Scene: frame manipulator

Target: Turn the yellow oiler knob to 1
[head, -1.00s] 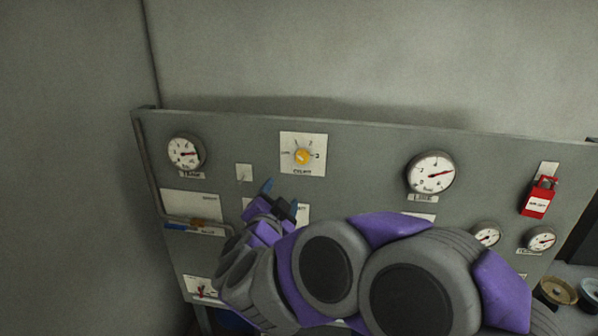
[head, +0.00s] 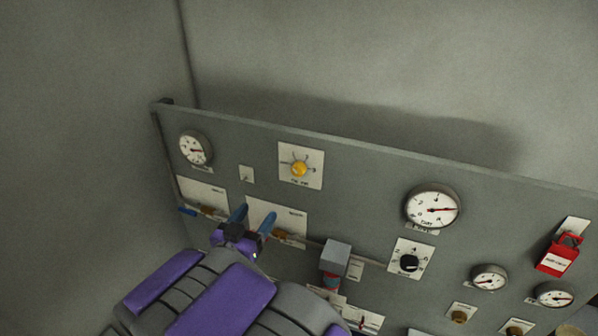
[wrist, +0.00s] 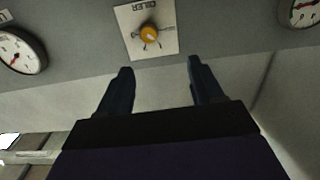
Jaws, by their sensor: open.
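The yellow oiler knob (head: 299,169) sits on a white plate (head: 315,157) at the upper left of the grey panel. It also shows in the wrist view (wrist: 149,34), with its plate upside down at the top and the word OILER readable. Its exact setting is too small to tell. My gripper (head: 253,217) is open and empty, its two blue fingers apart, below and a little left of the knob in the head view. In the wrist view the open fingers (wrist: 160,66) point up towards the plate, with a gap between them and the knob.
A gauge (head: 196,149) is left of the knob and a larger gauge (head: 432,208) is to the right. A black knob (head: 408,263), a grey box (head: 336,257) and a red lock (head: 559,255) are farther right. Blue-handled valves are low on the left.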

